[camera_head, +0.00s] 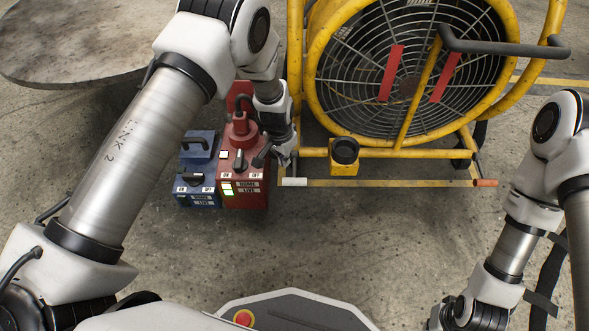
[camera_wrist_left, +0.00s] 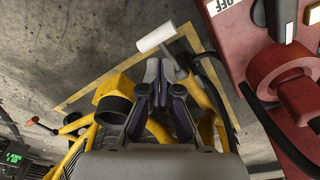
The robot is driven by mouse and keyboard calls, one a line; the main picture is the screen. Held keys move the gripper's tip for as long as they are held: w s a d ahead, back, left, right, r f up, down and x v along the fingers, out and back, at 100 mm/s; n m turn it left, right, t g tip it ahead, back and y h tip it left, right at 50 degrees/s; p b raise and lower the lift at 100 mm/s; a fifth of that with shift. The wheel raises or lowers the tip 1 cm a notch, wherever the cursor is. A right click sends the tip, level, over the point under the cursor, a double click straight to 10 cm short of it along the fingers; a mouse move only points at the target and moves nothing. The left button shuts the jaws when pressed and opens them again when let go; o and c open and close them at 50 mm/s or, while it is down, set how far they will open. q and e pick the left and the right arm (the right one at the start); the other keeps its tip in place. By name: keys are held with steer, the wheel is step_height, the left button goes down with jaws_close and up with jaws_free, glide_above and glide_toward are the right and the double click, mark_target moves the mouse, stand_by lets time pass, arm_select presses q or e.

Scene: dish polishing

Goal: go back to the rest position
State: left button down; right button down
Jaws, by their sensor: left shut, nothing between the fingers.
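My left gripper (camera_head: 283,158) is beside the right side of a red box (camera_head: 243,195) with a switch and lit green panel. It also shows in the left wrist view (camera_wrist_left: 161,70), shut and empty, its dark fingers together. The red box is at the right edge of that view (camera_wrist_left: 240,35), apart from the fingertips. A blue box (camera_head: 197,193) stands just left of the red one. My right arm comes in at the right; its gripper is out of the picture.
A large yellow-framed fan (camera_head: 310,75) stands behind and to the right of my left gripper. A white-ended lever (camera_head: 294,182) is close to the gripper, low on the fan frame. A round grey tabletop (camera_head: 60,50) is at the upper left. The floor in front is clear.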

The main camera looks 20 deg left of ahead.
arm_select(q)
steer(key=shift+r, duration=0.35)
